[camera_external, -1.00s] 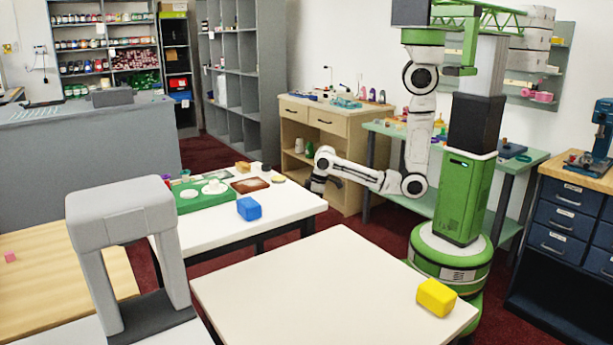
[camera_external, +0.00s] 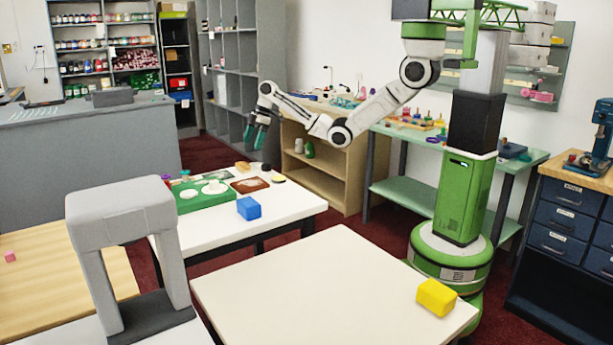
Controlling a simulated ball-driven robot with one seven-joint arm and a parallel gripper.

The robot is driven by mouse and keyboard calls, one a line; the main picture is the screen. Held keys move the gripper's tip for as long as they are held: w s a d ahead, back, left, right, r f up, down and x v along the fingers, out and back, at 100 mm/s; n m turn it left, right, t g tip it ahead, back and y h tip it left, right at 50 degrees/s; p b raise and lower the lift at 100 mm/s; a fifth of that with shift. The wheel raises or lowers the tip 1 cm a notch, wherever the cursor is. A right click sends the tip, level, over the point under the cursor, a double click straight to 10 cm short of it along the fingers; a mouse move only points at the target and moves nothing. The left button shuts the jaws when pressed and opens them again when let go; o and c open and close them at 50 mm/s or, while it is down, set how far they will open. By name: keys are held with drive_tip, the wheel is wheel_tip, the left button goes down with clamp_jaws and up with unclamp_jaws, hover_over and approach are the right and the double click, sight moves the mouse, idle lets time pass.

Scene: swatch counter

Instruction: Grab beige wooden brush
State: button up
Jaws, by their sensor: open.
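My gripper (camera_external: 256,141) is open and empty, its dark fingers pointing down above the far edge of the white table (camera_external: 290,205). A small beige block-like thing (camera_external: 243,166) lies at that far edge, just below and left of the fingers. I cannot tell for sure whether it is the beige wooden brush; the items there are too small to make out. A small dark thing (camera_external: 266,168) sits just to its right, apart from the fingers.
A green tray (camera_external: 186,205) with white pieces, a brown flat piece (camera_external: 249,185), a round yellowish piece (camera_external: 278,179) and a blue block (camera_external: 249,208) are on the white table. A yellow block (camera_external: 436,297) sits on the nearer table. A wooden cabinet (camera_external: 350,140) stands behind.

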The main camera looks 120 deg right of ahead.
sight(244, 163)
drive_tip(key=x, duration=1)
drive_tip(key=shift+w+p, duration=0.35)
drive_tip(key=shift+w, duration=0.15)
drive_tip(key=c, duration=1.1)
